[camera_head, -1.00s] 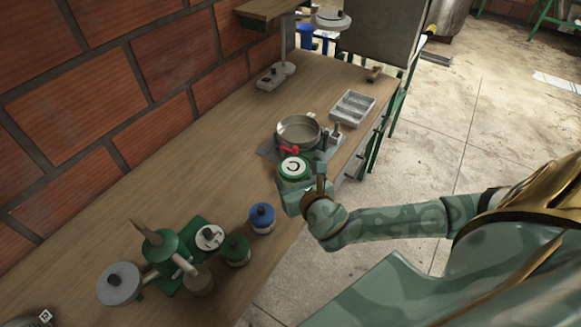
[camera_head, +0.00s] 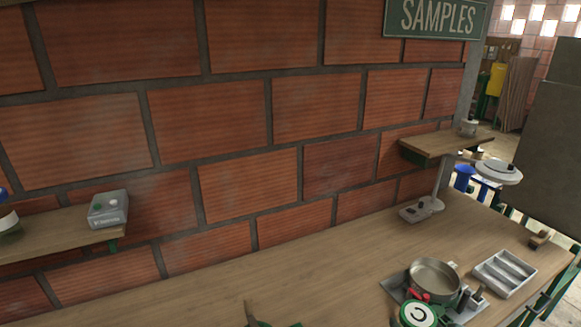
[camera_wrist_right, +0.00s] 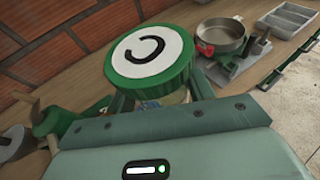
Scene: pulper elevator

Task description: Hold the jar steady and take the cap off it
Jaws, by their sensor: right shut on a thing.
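The jar (camera_wrist_right: 176,98) stands between the fingers of my right gripper (camera_wrist_right: 163,98) in the right wrist view. The gripper is shut on the jar's body, just below the cap. The cap (camera_wrist_right: 150,60) is on the jar; it has a green ribbed rim and a white top with a black curved mark. The cap also shows at the bottom edge of the head view (camera_head: 417,315), where most of the jar and gripper is cut off. My left gripper is in neither view now.
A steel pan (camera_head: 434,278) stands close behind the cap, with a grey divided tray (camera_head: 504,272) to its right. A brick wall (camera_head: 240,120) backs the wooden bench (camera_head: 330,272). A shelf at left holds a grey button box (camera_head: 108,209). The bench's middle is clear.

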